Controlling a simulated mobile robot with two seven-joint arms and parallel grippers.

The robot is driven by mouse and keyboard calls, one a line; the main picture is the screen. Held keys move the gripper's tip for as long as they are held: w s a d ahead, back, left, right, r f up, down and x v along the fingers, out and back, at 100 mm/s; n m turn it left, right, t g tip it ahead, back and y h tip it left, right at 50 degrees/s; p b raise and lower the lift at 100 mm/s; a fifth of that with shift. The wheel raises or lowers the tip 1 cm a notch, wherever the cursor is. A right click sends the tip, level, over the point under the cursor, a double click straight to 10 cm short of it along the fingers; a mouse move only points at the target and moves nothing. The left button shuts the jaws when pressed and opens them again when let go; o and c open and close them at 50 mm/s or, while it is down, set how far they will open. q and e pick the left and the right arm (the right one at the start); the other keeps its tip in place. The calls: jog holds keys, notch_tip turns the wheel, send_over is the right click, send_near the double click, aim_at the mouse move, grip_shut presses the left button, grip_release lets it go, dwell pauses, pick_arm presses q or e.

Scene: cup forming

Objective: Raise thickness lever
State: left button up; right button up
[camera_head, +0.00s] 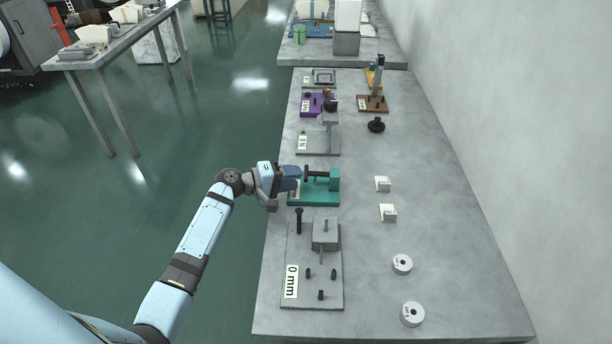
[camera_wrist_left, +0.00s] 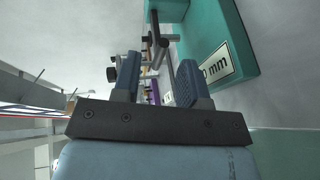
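A teal fixture (camera_head: 318,198) with a dark horizontal lever (camera_head: 318,175) stands near the left edge of the grey table. In the left wrist view, the teal fixture (camera_wrist_left: 232,62) carries a "0 mm" label, and a dark lever with a grey bar (camera_wrist_left: 165,50) shows beyond my fingertips. My left gripper (camera_head: 292,178) is at the fixture's left side; it also shows in the left wrist view (camera_wrist_left: 155,78). Its two fingers are apart, and I see nothing gripped between them. Whether a finger touches the lever, I cannot tell. My right gripper is not in view.
A grey fixture (camera_head: 302,265) labelled "0 mm" lies nearer. Another grey fixture (camera_head: 318,145) and a purple one (camera_head: 308,112) stand farther back. Two white blocks (camera_head: 383,184) and two white rings (camera_head: 402,264) lie to the right, with free table beyond them to the wall.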

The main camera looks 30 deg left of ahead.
aim_at(306, 175)
pick_arm(q)
jog(key=shift+x, duration=2.15)
jog(key=shift+c, duration=0.5)
